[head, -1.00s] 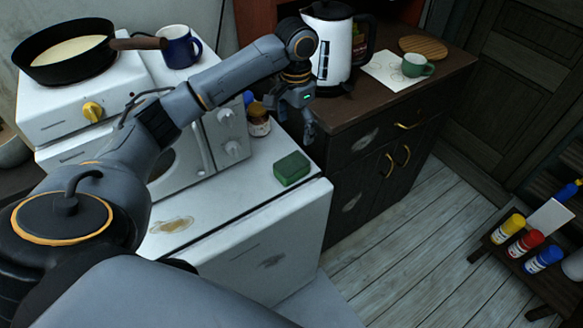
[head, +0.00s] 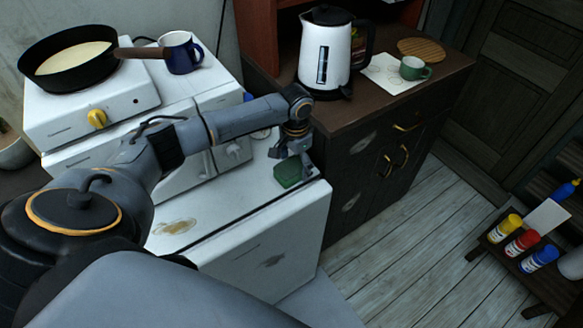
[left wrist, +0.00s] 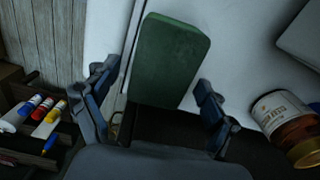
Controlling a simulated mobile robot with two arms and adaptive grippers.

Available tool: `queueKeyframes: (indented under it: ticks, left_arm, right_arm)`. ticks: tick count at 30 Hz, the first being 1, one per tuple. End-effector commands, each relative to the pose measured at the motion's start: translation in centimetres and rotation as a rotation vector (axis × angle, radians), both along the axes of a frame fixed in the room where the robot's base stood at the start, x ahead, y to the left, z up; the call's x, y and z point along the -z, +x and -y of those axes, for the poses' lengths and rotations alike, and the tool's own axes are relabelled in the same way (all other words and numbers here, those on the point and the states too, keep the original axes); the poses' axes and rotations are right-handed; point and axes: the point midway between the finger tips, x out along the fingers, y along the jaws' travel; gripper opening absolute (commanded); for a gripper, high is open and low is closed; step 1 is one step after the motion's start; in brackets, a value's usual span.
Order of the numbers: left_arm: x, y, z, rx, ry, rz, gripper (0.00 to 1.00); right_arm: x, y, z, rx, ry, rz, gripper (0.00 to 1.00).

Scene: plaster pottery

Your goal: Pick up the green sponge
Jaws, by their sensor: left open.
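The green sponge (head: 287,175) lies on the white top of the low cabinet (head: 225,212), near its right edge. My left gripper (head: 292,160) is just above the sponge in the head view and hides part of it. In the left wrist view the sponge (left wrist: 170,62) lies between and beyond the spread fingers of the left gripper (left wrist: 157,80). The fingers are open and hold nothing. I cannot tell whether they touch the sponge. My right gripper is not in view.
A small oven with a pan (head: 70,58) and a blue mug (head: 180,55) is behind. A kettle (head: 325,50) stands on the dark cabinet (head: 345,118) to the right.

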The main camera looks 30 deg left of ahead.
Motion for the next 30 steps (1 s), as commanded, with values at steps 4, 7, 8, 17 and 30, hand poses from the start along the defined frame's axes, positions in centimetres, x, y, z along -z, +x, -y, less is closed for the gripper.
queueKeyframes:
  ticks: [4, 7, 8, 17, 30]
  left_arm:
    - [0.42, 0.02, 0.03, 0.001, 0.0, 0.001, 0.85]
    - [0.4, 0.02, 0.03, 0.001, 0.0, 0.001, 0.85]
    - [0.39, 0.02, 0.03, 0.001, 0.0, 0.001, 0.85]
    - [0.36, 0.02, 0.02, 0.001, 0.0, 0.001, 0.45]
    - [-0.47, 0.12, 0.0, 0.0, 0.0, 0.004, 0.45]
  right_arm:
    - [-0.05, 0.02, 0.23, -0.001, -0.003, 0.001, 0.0]
    - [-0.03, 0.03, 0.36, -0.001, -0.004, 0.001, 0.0]
    - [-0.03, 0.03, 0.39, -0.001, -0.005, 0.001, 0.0]
    - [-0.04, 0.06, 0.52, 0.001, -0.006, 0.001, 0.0]
    - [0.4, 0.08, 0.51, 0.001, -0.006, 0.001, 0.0]
